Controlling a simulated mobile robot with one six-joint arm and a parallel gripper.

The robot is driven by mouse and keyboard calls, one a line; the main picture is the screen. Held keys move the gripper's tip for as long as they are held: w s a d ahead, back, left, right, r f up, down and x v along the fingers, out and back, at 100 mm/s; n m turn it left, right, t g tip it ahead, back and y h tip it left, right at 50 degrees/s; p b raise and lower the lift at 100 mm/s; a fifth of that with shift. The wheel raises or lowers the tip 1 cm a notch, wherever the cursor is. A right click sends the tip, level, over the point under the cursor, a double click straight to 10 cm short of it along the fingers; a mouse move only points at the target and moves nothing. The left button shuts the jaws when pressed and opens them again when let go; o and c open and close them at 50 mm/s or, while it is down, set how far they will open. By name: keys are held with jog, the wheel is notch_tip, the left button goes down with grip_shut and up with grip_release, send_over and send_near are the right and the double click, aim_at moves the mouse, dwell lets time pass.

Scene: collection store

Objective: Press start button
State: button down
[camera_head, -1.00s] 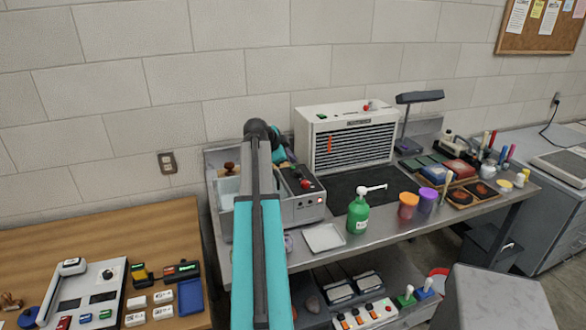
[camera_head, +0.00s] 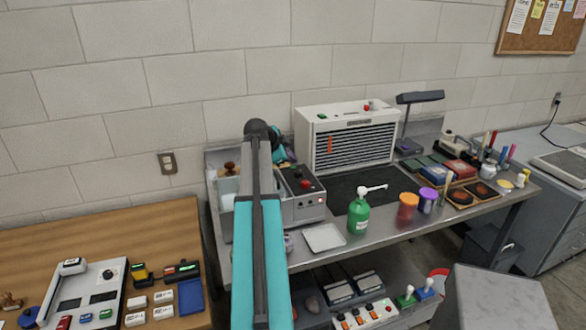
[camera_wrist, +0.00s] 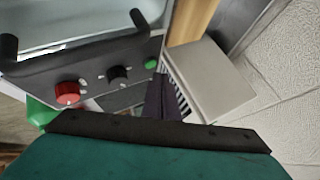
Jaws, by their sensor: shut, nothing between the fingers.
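In the wrist view, a green round button (camera_wrist: 151,64) sits at the right end of a dark control panel (camera_wrist: 95,85), beside a black knob (camera_wrist: 118,75) and a red knob (camera_wrist: 68,92). I cannot read a start label on it. My gripper (camera_wrist: 159,80) is shut and empty, its dark fingertips just below the green button in the picture. I cannot tell whether they touch it.
A white vented cabinet (camera_head: 345,110) stands behind on the steel bench. A green pump bottle (camera_head: 358,214) and a pale tray (camera_head: 324,237) are right of my arm. A wooden table (camera_head: 150,235) with small devices is at left.

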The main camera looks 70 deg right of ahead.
jog(key=shift+f+b, duration=0.8)
jog(key=shift+b, duration=0.15)
dwell(1.4)
jog(key=shift+r, duration=0.8)
dwell(0.4)
notch_tip(320, 180, up, 5)
jog(key=shift+p, duration=0.8)
dwell(0.8)
